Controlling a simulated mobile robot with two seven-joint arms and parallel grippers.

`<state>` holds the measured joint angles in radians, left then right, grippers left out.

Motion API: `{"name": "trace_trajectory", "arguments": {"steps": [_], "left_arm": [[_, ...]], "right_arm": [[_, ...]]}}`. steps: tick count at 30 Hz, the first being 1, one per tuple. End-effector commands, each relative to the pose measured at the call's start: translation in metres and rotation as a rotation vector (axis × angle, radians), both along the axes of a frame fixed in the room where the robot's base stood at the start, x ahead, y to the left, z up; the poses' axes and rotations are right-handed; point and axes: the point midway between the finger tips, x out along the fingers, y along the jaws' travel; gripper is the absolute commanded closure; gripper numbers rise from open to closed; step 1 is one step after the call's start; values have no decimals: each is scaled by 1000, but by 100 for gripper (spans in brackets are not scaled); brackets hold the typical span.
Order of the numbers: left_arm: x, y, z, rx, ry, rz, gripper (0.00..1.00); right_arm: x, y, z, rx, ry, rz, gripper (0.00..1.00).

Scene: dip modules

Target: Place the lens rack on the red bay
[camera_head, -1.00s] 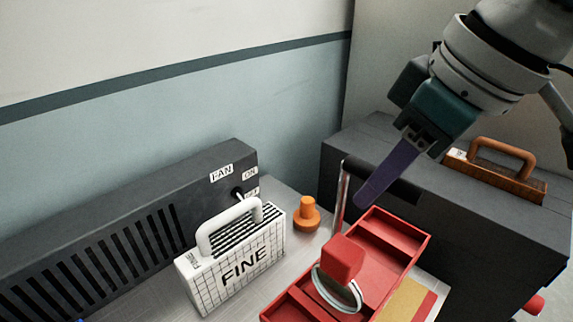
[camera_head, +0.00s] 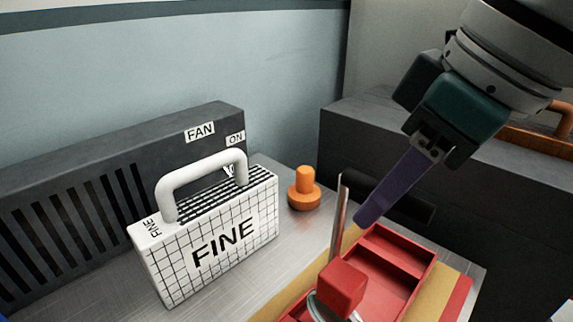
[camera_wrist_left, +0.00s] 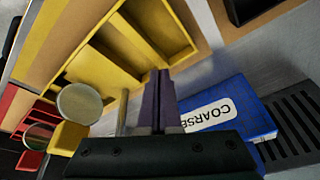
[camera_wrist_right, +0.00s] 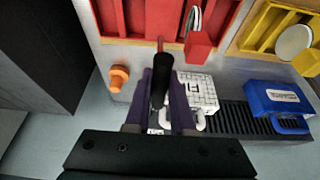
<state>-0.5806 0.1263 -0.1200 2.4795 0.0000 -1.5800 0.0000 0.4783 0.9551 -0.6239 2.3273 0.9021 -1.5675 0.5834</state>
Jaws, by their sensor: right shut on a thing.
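The lens rack appears to be the red compartmented tray (camera_head: 400,251), with a red block (camera_head: 341,288) and a round lens at its near end. A thin metal post (camera_head: 339,215) rises from it to a black bar handle. My right gripper (camera_head: 365,217) is shut on that black handle (camera_wrist_right: 160,85). In the right wrist view the red tray (camera_wrist_right: 130,22) lies beyond the fingers. A tan board with a red stripe (camera_head: 456,299) shows below the tray; I cannot tell whether they touch. My left gripper (camera_wrist_left: 160,75) looks shut and empty beside a yellow tray (camera_wrist_left: 150,55).
A white gridded FINE case (camera_head: 207,243) and an orange knob (camera_head: 304,190) stand left of the red tray. A dark FAN unit (camera_head: 110,180) runs behind the case. A large dark box (camera_head: 360,130) stands behind the tray. A blue COARSE case (camera_wrist_left: 235,105) is near my left gripper.

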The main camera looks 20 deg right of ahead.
Motion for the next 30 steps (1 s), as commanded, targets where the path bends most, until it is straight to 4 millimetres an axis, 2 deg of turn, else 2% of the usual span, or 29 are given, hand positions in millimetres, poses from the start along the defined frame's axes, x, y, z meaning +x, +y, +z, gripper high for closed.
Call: {"name": "trace_trajectory", "arguments": {"steps": [8,9,17,26,30], "left_arm": [[0,-1,2,-4,0,3,100],[0,-1,2,-5,0,4,100],[0,-3,2,-11,0,7,100],[0,-3,3,-11,-1,7,100],[0,-2,10,-8,-1,6,100]], "right_arm": [[0,0,1,2,-2,-1,100],[0,0,-1,1,1,-1,77],[0,0,0,1,-1,0,48],[0,0,3,1,-2,0,48],[-5,-3,21,-1,-3,-1,48]]}}
